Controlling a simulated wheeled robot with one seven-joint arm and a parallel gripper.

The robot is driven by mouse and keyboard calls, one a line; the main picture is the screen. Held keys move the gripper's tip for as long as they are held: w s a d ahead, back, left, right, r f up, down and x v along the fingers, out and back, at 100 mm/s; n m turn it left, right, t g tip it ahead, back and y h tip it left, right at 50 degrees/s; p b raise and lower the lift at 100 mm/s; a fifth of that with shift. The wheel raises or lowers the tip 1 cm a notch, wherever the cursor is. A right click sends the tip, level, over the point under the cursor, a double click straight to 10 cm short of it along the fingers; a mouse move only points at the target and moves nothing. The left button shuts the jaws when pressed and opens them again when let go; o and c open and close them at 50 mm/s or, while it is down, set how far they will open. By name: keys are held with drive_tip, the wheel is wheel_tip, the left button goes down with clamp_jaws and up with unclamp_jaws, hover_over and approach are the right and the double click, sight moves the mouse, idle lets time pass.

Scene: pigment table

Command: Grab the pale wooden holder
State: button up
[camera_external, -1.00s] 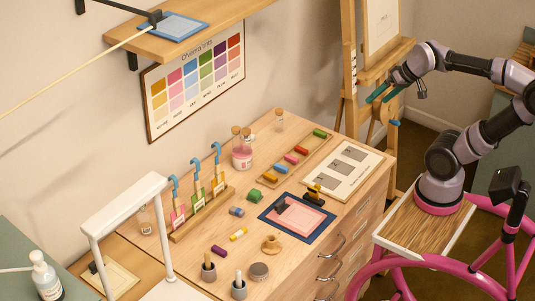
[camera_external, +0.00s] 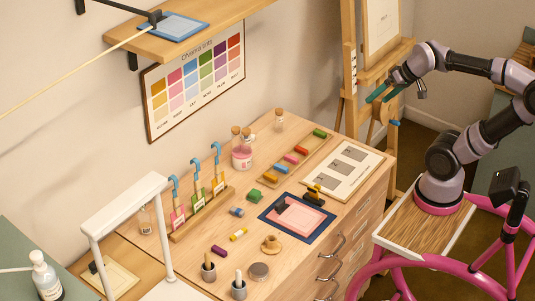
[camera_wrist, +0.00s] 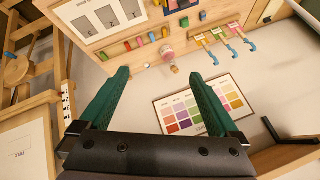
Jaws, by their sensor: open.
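A small pale wooden piece with a round base and a raised knob (camera_external: 271,244), which looks like the holder, stands near the front of the wooden table. Nothing touches it. My gripper (camera_external: 381,95) is far from it, raised beyond the table's right end in front of the easel. Its two green fingers are spread with nothing between them, as the wrist view shows (camera_wrist: 156,78). I cannot make out the wooden piece in the wrist view.
A pastel tray (camera_external: 307,157) and a tag rack (camera_external: 204,216) stand farther back. The easel (camera_external: 349,75) is beside my gripper.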

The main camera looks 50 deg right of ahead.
drive_tip(key=shift+c, duration=1.3)
